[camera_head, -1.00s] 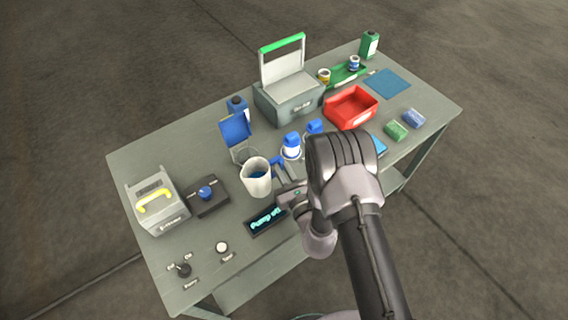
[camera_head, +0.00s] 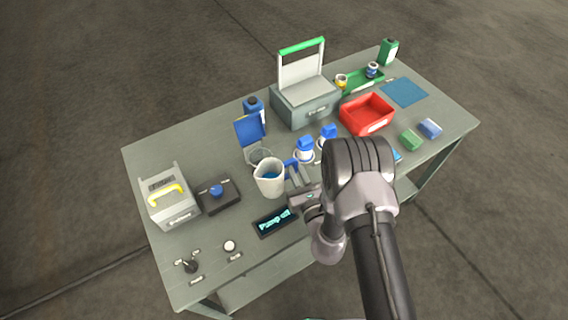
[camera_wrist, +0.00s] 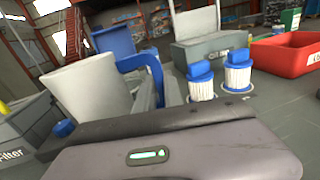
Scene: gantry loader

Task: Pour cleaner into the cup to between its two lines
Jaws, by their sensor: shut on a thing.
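A white pitcher (camera_head: 266,186) with a blue handle (camera_head: 291,165) holds blue liquid. My gripper (camera_head: 299,183) is shut on the handle, at the pitcher's right side, and the pitcher looks about upright. In the wrist view the pitcher (camera_wrist: 90,98) is at the left and its handle (camera_wrist: 142,64) is between my fingers. A clear cup (camera_head: 258,155) is just behind the pitcher, which partly hides it. Its lines and contents are too small to tell.
A blue panel (camera_head: 249,130) and blue bottle (camera_head: 253,106) stand behind the cup. A display (camera_head: 275,221) reading "Pump off" lies in front. A knob box (camera_head: 218,194) and grey filter case (camera_head: 168,203) are left.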

